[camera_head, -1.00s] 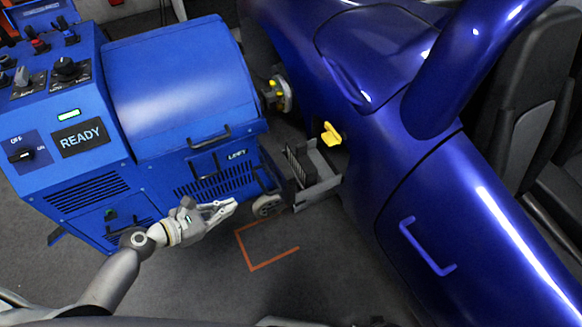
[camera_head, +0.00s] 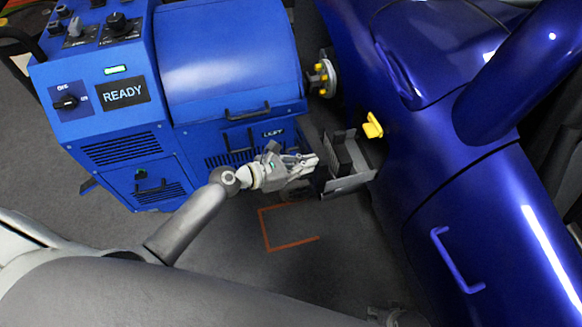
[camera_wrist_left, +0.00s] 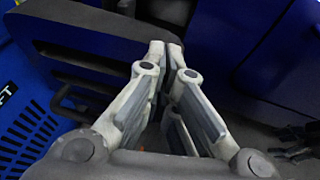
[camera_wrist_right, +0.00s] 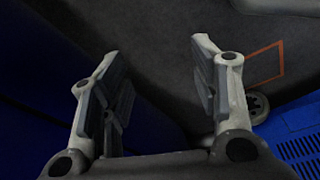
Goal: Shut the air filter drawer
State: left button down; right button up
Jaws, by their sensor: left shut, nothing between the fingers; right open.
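The air filter drawer (camera_head: 352,184) is a dark grey tray standing open beside the blue machine, below the yellow part.
The blue machine (camera_head: 235,60) with a READY display (camera_head: 123,93) stands at the left. A glossy blue car body (camera_head: 440,190) with a door handle fills the right, close to the drawer. An orange floor mark (camera_head: 268,235) lies on clear grey floor between.

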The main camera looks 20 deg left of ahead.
pick_arm(q)
jog(key=shift+w+d+f, duration=0.15)
jog(key=shift+w+d, duration=0.2)
jog(key=shift+w, duration=0.05)
pick_arm(e)
jog(key=shift+w+r, duration=0.15)
jog(key=shift+r, duration=0.15)
